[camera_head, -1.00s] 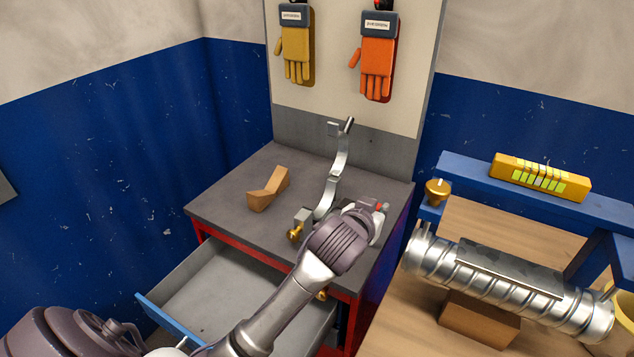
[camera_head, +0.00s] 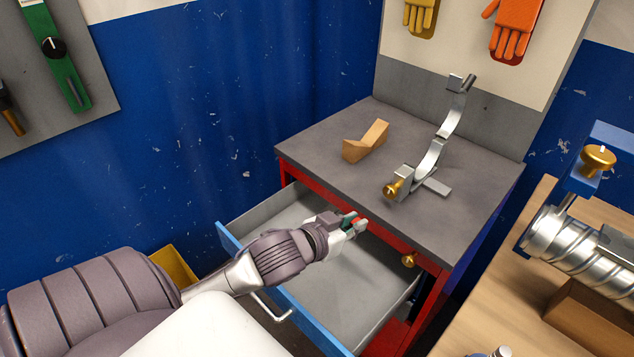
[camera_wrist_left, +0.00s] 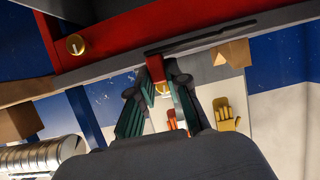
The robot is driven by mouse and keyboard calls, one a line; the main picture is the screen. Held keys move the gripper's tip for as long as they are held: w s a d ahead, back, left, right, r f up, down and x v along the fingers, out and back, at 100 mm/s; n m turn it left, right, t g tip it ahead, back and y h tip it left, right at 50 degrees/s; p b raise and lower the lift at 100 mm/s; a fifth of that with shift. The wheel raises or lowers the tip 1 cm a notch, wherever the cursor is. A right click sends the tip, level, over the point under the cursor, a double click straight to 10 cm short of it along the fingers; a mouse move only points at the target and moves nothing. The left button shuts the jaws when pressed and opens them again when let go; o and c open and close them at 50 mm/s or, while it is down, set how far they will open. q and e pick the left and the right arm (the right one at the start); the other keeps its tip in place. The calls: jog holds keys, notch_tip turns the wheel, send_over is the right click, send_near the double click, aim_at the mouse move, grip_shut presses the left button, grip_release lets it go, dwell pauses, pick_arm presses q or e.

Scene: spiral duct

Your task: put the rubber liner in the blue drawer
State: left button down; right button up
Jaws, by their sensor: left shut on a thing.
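My left gripper (camera_head: 350,226) is shut on a small red piece, which I take for the rubber liner (camera_wrist_left: 156,68). It shows between the green-padded fingertips in the left wrist view; the fingers hide much of it in the head view. The blue drawer (camera_head: 318,331) is pulled out of the red cabinet, with a blue front, a silver handle and a grey inside. The part of its inside that I see is empty. The gripper and its piece are over the drawer's opening, near the cabinet's front edge. My right gripper is not in view.
On the grey cabinet top (camera_head: 330,165) are a notched wooden block (camera_head: 366,142) and a curved metal clamp (camera_head: 433,155) with a brass knob. A ribbed metal duct (camera_head: 578,240) rests on the wooden bench at right. A yellow container (camera_head: 174,264) is behind my left arm.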

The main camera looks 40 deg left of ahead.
pick_arm(q)
jog(key=f, duration=0.4)
jog(key=f+b, duration=0.1)
jog(key=f, duration=0.4)
jog(key=f+b, duration=0.1)
jog(key=f, duration=0.4)
jog(key=shift+s+a+f, duration=0.2)
jog(key=shift+s+a, duration=0.1)
jog(key=shift+s, duration=0.05)
jog(key=w, duration=0.4)
jog(key=shift+d, duration=0.15)
jog(key=shift+w+r+p, duration=0.1)
jog(key=shift+w+p, duration=0.2)
jog(key=shift+w, duration=0.4)
jog(key=w, duration=0.2)
jog(key=shift+w+d, duration=0.1)
jog(key=shift+w, duration=0.2)
jog(key=shift+f, duration=0.5)
jog(key=shift+w+f, duration=0.1)
jog(key=shift+f, duration=0.15)
jog(key=shift+r, duration=0.1)
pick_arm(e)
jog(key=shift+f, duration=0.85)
